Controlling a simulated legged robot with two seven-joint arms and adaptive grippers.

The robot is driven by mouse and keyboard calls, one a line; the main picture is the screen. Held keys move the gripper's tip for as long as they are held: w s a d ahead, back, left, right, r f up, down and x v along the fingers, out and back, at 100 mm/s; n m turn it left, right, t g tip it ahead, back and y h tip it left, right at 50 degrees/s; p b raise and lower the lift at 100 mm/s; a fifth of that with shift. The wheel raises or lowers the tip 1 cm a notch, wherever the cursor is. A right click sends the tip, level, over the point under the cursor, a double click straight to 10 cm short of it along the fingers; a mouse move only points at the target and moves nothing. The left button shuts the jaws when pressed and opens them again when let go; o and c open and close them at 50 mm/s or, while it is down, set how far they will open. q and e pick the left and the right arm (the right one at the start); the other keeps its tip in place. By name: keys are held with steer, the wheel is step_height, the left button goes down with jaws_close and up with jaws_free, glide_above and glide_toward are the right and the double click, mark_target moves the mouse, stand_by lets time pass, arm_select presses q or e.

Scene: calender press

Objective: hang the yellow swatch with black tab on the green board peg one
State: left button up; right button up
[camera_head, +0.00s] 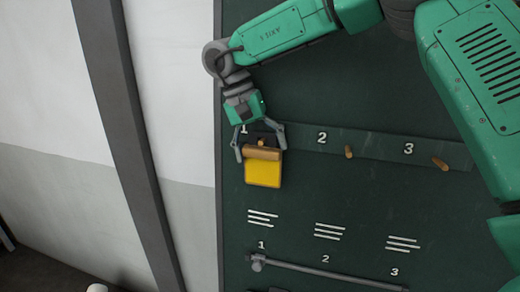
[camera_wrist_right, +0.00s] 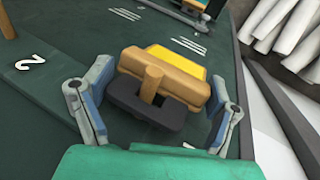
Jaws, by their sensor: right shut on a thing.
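The yellow swatch (camera_head: 263,172) has a wooden bar (camera_head: 262,153) across its top and a black tab above that. It hangs flat against the green board at position 1. In the right wrist view the swatch (camera_wrist_right: 173,60) lies beyond its bar (camera_wrist_right: 165,78), and the black tab (camera_wrist_right: 145,112) is nearest me. Wooden peg one (camera_wrist_right: 151,82) stands up at the tab's opening and appears to pass through it. My left gripper is not in view.
Peg two (camera_head: 348,152) and peg three (camera_head: 440,163) are bare on the numbered strip to the right. A grey rail (camera_head: 330,273) with numbers runs below. A dark post (camera_head: 125,130) and pale wall stand left of the board. White rolls (camera_wrist_right: 290,45) show in the wrist view.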

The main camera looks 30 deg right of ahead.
steer(key=shift+d, duration=0.1)
steer(key=o, duration=1.3)
steer(key=shift+s, duration=0.1)
steer(key=shift+o, duration=0.2)
steer(key=shift+d, duration=0.2)
steer(key=shift+a+r, duration=0.1)
steer(key=shift+r, duration=0.05)
steer(key=v, duration=1.1)
steer(key=shift+w+r, duration=0.25)
steer(key=shift+f, duration=0.1)
